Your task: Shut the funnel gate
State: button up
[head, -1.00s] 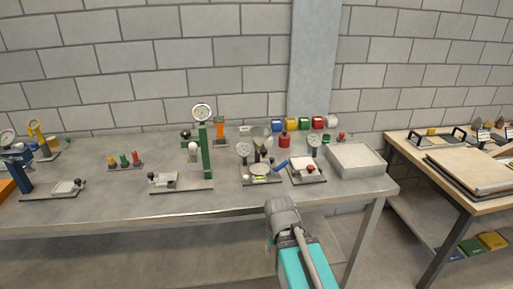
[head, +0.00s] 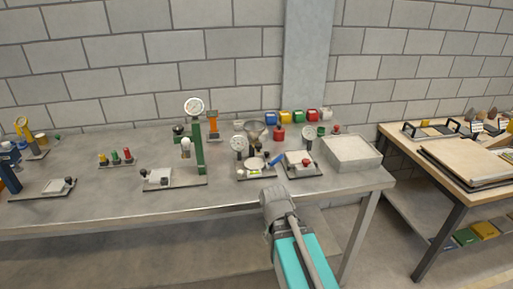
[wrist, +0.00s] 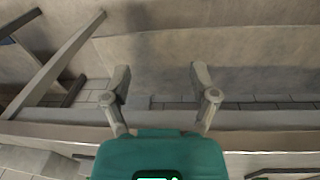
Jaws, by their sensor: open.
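A small grey funnel (head: 256,130) stands in the cluster of devices at the right-middle of the bench in the head view. A short blue lever (head: 277,160) sticks out beside it. It is too small to tell whether this lever is the gate handle, or how the gate stands. My gripper (wrist: 160,72) shows in the wrist view with its two fingers wide apart and nothing between them. In the head view only my arm shows, in front of the bench edge, and the fingers cannot be made out. The wrist view does not show the funnel.
The grey bench (head: 110,205) holds dial gauges (head: 238,142), a green stand (head: 199,150) and a shallow grey tray (head: 366,165) near the funnel. Its front strip is mostly bare. A wooden table (head: 400,140) with boards stands at the right.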

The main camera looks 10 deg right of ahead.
jog(key=w+d+r+m+t+h, duration=0.1)
jog(key=w+r+m+t+h, duration=0.1)
jog(key=w+m+h, duration=0.3)
jog(key=m+t+h, duration=0.3)
jog(key=t+h, duration=0.4)
jog(key=t, duration=0.3)
send_near(258, 144)
jog(key=v, duration=0.4)
jog(key=shift+d+f+b, duration=0.25)
jog(key=shift+f+b, duration=0.15)
jog(key=shift+f, duration=0.05)
jog(key=shift+d, duration=0.15)
jog(key=x, duration=1.3)
jog(key=shift+w, duration=0.35)
